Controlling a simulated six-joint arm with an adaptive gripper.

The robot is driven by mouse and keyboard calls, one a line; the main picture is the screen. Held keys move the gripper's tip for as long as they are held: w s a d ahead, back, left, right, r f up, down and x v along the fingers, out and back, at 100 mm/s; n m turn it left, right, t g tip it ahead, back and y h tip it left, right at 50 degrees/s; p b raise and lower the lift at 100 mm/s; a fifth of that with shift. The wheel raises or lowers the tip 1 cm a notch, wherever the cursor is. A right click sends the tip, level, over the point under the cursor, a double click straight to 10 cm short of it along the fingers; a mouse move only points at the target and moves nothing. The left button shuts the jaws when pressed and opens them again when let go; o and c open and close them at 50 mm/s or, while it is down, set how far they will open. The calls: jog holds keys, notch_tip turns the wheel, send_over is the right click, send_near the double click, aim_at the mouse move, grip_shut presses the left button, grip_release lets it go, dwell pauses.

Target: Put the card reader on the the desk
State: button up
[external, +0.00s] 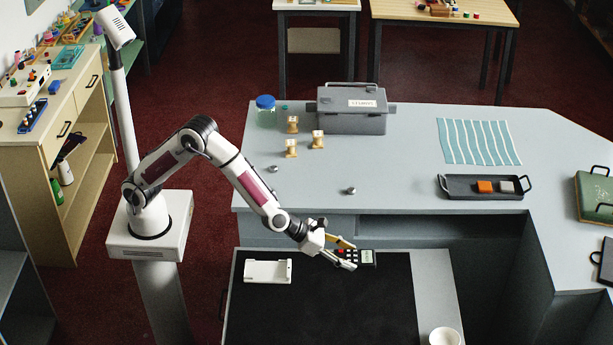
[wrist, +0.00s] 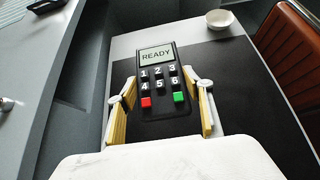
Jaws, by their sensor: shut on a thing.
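The card reader (external: 367,258) is a dark handset with a screen and keypad. In the wrist view the card reader (wrist: 158,72) shows READY, number keys and one red and one green key. My gripper (external: 352,256) is shut on it, with yellow-lined fingers at its two sides; the gripper also shows in the wrist view (wrist: 163,100). The reader is over the far part of a lower desk surface with a black mat (external: 330,310). I cannot tell whether it touches the mat. The higher grey counter (external: 400,130) lies behind.
A white holder (external: 267,271) sits on the mat's left and a white bowl (external: 445,337) at its right. The counter carries a grey box (external: 352,110), a jar (external: 266,112), a black tray (external: 485,188) and a striped cloth (external: 478,141). The mat's middle is clear.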

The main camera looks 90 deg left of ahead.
jog(key=s+d+f, duration=0.5)
jog(key=s+d, duration=0.3)
jog(key=s, duration=0.1)
jog(key=shift+s+d+m+h, duration=0.3)
jog(key=shift+s+d+h, duration=0.1)
jog(key=shift+w+r+y, duration=0.1)
jog(key=shift+y, duration=0.3)
jog(key=shift+f, duration=3.1)
jog(key=shift+f, duration=0.1)
jog(key=shift+f, duration=1.8)
